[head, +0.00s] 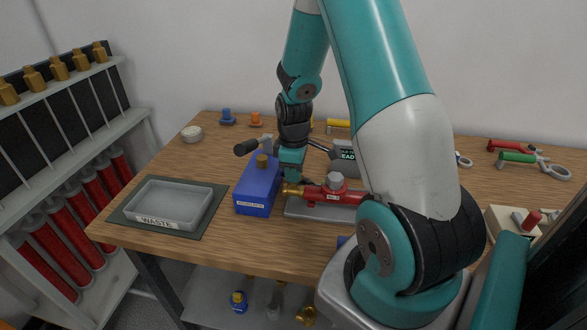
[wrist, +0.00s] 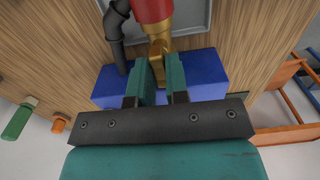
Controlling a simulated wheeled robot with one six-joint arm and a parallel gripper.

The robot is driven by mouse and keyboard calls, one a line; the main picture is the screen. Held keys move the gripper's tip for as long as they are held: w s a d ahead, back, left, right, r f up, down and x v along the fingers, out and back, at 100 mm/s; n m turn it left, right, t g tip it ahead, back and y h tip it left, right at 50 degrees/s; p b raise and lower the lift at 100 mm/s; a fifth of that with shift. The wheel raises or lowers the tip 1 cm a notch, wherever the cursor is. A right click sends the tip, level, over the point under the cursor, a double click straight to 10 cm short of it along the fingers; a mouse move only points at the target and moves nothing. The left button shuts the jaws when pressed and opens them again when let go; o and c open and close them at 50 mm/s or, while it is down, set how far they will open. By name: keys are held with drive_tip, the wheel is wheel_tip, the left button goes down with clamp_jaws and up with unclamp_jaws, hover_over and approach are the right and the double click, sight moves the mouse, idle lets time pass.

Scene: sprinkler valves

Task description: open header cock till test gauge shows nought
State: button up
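A red valve body (head: 330,194) with a grey cap lies on a grey plate (head: 300,210) mid-table. A brass cock end (head: 291,190) sticks out at its left, and it also shows in the wrist view (wrist: 160,48). My gripper (head: 291,172) is low over this brass end. In the wrist view my teal fingers (wrist: 160,67) are close together, with the brass piece filling the narrow gap at their tips. The exact contact is hard to see. No gauge face can be read. My arm hides part of the plate's right side.
A blue box (head: 252,197) with a brass top stands left of the valve. A grey waste tray (head: 168,204) sits on a dark mat at left. A dark-faced sign (head: 346,156) stands behind the valve. Red and green-handled tools (head: 517,157) lie at right.

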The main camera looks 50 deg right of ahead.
drive_tip(key=o, duration=0.3)
wheel_tip(320, 180, up, 7)
drive_tip(key=p, duration=0.6)
drive_tip(key=shift+r, duration=0.15)
